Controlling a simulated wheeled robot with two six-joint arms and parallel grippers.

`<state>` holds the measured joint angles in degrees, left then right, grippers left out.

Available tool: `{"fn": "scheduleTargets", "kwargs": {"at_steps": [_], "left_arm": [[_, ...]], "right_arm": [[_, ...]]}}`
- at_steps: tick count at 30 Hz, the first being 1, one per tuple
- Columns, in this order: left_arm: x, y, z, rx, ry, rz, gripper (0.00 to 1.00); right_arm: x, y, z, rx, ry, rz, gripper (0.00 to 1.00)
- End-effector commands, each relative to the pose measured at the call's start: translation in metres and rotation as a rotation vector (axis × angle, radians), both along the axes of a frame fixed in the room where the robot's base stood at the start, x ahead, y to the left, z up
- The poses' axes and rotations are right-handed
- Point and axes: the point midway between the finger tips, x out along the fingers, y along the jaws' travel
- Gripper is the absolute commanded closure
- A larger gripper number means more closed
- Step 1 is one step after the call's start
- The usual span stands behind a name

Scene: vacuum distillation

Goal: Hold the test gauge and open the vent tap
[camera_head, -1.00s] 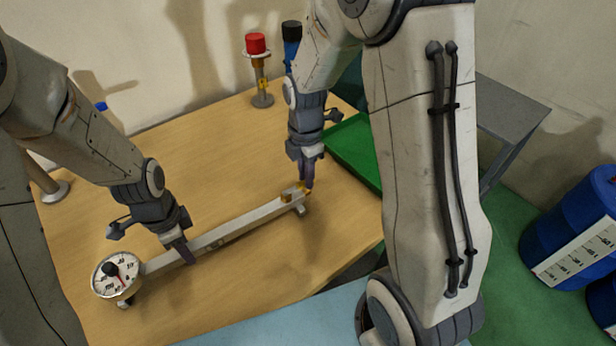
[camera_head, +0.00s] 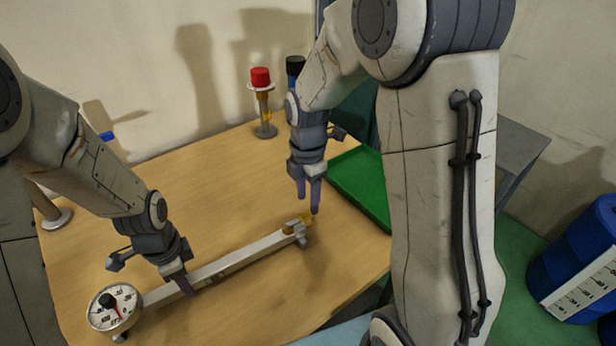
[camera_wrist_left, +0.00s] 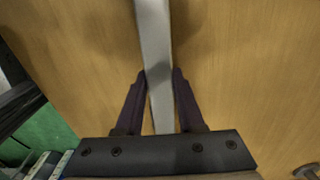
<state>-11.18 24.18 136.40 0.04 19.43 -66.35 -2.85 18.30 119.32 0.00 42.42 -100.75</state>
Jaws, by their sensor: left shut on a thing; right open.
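The test gauge is a long pale metal bar (camera_head: 235,257) with a round white dial (camera_head: 114,307) at its left end and a small brass tap (camera_head: 291,230) at its right end. The dial has a red needle. My left gripper (camera_head: 186,287) is shut on the bar, right of the dial. In the left wrist view, the fingers (camera_wrist_left: 159,80) close on both sides of the bar (camera_wrist_left: 154,40). My right gripper (camera_head: 308,208) is open, its fingers pointing down just above the brass tap. Whether a finger touches the tap is unclear.
A red-topped stand (camera_head: 264,105) and a blue, black-capped object (camera_head: 294,66) stand at the table's back. A green tray (camera_head: 362,190) lies right of my right gripper. The wooden table (camera_head: 200,200) is clear behind the bar. Blue drums (camera_head: 580,255) stand at far right.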

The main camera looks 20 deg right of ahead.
Motion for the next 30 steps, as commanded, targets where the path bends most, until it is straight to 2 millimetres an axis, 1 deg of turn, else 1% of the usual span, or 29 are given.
{"fn": "scheduleTargets", "kwargs": {"at_steps": [1,6,9,12,17,26,27,29,30], "left_arm": [[0.000,0.000,0.000,0.000,0.000,0.001,1.00],[0.000,0.000,0.000,0.000,0.000,0.001,1.00],[0.000,0.000,0.000,0.000,0.000,0.002,1.00],[0.000,0.000,0.000,0.000,0.000,0.002,1.00],[0.000,0.000,0.000,0.000,0.000,0.002,1.00],[0.000,0.000,0.000,0.000,0.000,0.002,1.00],[0.000,0.000,0.000,0.000,0.000,0.002,0.59],[0.000,0.000,0.000,0.000,-0.001,0.001,0.36],[0.000,0.000,0.000,0.000,-0.001,0.001,0.28]], "right_arm": [[0.002,0.000,0.013,0.000,-0.008,0.000,0.47],[0.002,0.000,0.049,0.001,-0.007,0.001,0.47],[0.002,0.000,0.065,0.000,-0.006,0.001,0.47],[0.001,0.000,0.076,-0.001,-0.002,0.001,0.47],[0.000,0.000,0.083,0.000,-0.001,0.001,0.47],[0.000,0.000,0.084,0.000,0.000,0.001,0.47],[0.000,0.000,0.083,0.000,0.000,0.001,0.47],[0.000,0.000,0.083,0.000,0.000,0.001,0.47],[0.000,0.000,0.083,0.000,0.000,0.001,0.47]]}}
